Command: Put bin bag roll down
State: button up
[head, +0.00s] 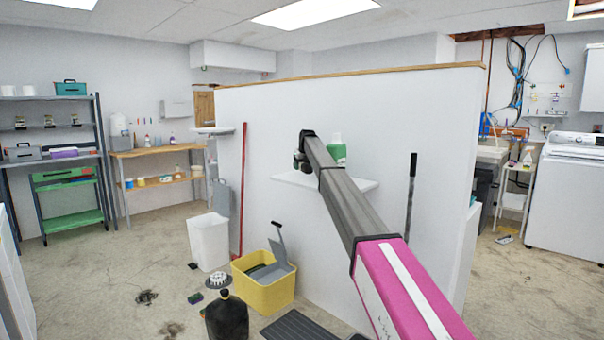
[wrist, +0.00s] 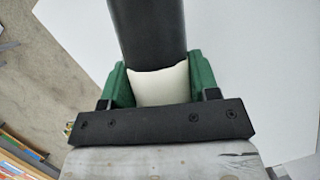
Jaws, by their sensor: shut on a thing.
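My gripper (wrist: 161,84) has green fingers and is shut on the bin bag roll (wrist: 146,32), a black cylinder with a cream band or end (wrist: 160,86) between the fingers. The roll runs away from the gripper and leaves the top of the wrist view. In the head view my gripper (head: 301,155) is at the far end of my arm, by the partition wall's white shelf (head: 288,181). The roll is hard to make out there. A broad white surface lies behind the roll in the wrist view; I cannot tell whether they touch.
A green-and-white container (head: 337,149) stands on the shelf, partly hidden by my arm. Below are a yellow bucket (head: 270,293), a white bin (head: 208,242) and a black bottle (head: 227,318). A red pole (head: 243,190) leans on the partition (head: 420,130). The left floor is mostly open.

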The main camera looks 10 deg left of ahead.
notch_tip(320, 180, down, 3)
dwell(0.3)
jog(key=o, duration=1.2)
jog(key=shift+f, duration=0.1)
jog(key=shift+c, duration=0.2)
jog(key=v, duration=1.2)
